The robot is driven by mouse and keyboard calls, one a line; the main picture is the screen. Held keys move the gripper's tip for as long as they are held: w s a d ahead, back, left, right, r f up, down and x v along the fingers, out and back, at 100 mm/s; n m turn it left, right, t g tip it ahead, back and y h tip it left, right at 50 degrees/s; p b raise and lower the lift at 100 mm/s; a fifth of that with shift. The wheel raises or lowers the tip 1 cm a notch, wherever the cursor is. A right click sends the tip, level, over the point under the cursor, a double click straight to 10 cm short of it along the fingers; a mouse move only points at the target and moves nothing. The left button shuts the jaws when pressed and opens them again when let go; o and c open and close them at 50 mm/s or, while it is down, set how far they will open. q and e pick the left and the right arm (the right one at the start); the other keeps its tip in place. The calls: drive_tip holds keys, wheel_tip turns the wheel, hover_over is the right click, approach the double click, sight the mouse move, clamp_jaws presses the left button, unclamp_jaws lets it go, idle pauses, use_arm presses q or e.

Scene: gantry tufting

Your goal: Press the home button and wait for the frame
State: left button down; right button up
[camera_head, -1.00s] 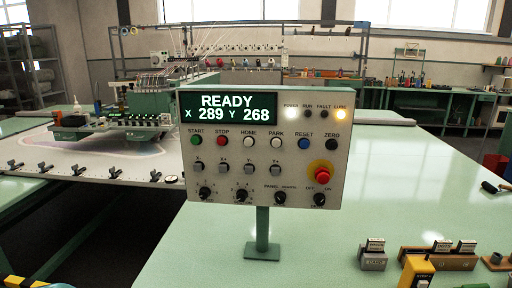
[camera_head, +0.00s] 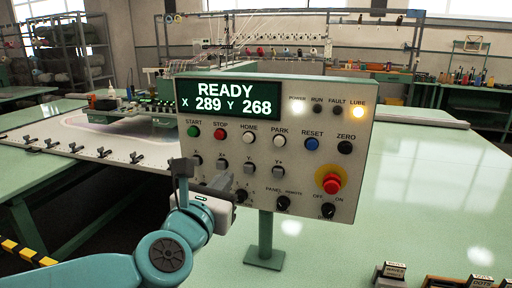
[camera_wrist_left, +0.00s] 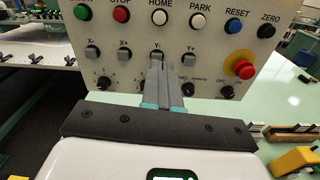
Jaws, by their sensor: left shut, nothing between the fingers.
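The grey control panel (camera_head: 345,110) stands on a green post. Its display (camera_head: 228,100) reads READY, X 289, Y 268. The white HOME button (camera_head: 248,139) is in the upper button row, between red STOP and white PARK; it also shows at the top of the left wrist view (camera_wrist_left: 160,18). My left gripper (camera_head: 181,167) is shut and empty, in front of the panel's lower left. In the left wrist view its fingers (camera_wrist_left: 157,62) point at the panel, below HOME and overlapping the Y- button. The frame (camera_head: 65,138) with black clamps lies on the table at left.
The red emergency stop (camera_head: 332,184) on its yellow base sticks out at the panel's lower right. Black knobs (camera_head: 283,203) line the panel's bottom. Labelled blocks (camera_head: 391,272) stand on the green table at lower right.

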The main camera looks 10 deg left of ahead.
use_arm(q)
drive_tip(key=r+n, duration=0.1)
drive_tip(key=r, duration=0.1)
drive_tip(key=p, duration=0.4)
approach(248, 139)
drive_tip(key=w, duration=0.6)
drive_tip(key=shift+w+f, duration=0.15)
drive_tip(key=shift+w, duration=0.2)
use_arm(e)
drive_tip(key=v, duration=0.4)
drive_tip(key=shift+w+a, duration=0.2)
drive_tip(key=shift+a, duration=0.2)
use_arm(q)
drive_tip(key=shift+w, duration=0.1)
